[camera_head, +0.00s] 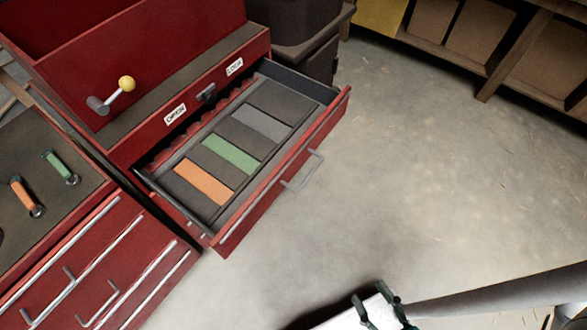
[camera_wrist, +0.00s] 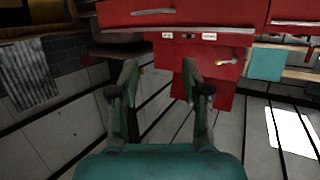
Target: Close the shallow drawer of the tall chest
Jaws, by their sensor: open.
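The tall red chest (camera_head: 70,75) stands at the upper left in the head view. Its shallow drawer (camera_head: 322,118) is pulled well out, with a grey bar handle (camera_head: 303,172) on its red front. Orange, green and grey strips lie inside on a dark lining. My gripper (camera_head: 378,305) is at the bottom edge of the head view, apart from the drawer with floor between them. In the wrist view my gripper (camera_wrist: 160,78) has its fingers spread with nothing between them. Red chest parts (camera_wrist: 195,75) show beyond the fingers.
A lever with a yellow knob (camera_head: 127,83) is on the chest. Dark bins and wooden shelving (camera_head: 490,70) stand behind. The concrete floor (camera_head: 420,190) is clear.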

